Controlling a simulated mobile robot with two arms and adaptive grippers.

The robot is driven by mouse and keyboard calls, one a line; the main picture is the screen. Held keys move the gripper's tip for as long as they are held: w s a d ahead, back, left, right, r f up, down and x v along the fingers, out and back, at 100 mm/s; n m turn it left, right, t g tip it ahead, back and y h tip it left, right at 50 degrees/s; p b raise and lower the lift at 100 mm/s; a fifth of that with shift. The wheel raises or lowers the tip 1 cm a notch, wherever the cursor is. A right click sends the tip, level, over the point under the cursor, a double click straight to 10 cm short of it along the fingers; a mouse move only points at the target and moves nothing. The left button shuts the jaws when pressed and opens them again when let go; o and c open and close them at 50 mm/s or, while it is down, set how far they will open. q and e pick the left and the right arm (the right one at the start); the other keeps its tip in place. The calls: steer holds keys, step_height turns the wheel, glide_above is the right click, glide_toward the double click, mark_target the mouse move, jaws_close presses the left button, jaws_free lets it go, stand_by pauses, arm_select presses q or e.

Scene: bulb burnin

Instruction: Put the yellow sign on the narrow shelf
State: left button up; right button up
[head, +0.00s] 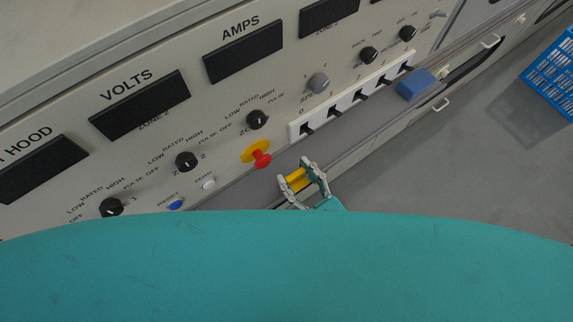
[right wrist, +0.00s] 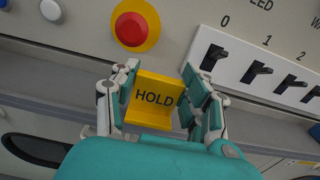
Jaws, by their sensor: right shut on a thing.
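The yellow sign (right wrist: 154,98) reads HOLD and is an angled piece with a lower lip. My right gripper (right wrist: 155,90) is shut on it, with one finger at each side edge. In the head view the right gripper (head: 304,177) holds the yellow sign (head: 297,180) over or at the narrow shelf (head: 262,185), the grey ledge below the control panel. I cannot tell whether the sign touches the shelf. The shelf also shows in the right wrist view (right wrist: 60,85) behind the gripper. My left gripper is not in view.
A red knob on a yellow disc (head: 262,160) juts from the panel just above the gripper. A white strip of black switches (head: 350,97) lies to its right. A blue block (head: 415,84) sits farther along the shelf. A blue crate (head: 553,75) stands at far right.

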mark_target(294, 174)
steer(key=x, duration=0.2)
steer(key=p+x, duration=0.1)
steer(key=x, duration=0.1)
steer(key=shift+w+f, duration=0.15)
steer(key=shift+f, duration=0.55)
steer(key=shift+f, duration=0.15)
steer(key=o, duration=1.1)
steer(key=shift+o, duration=0.2)
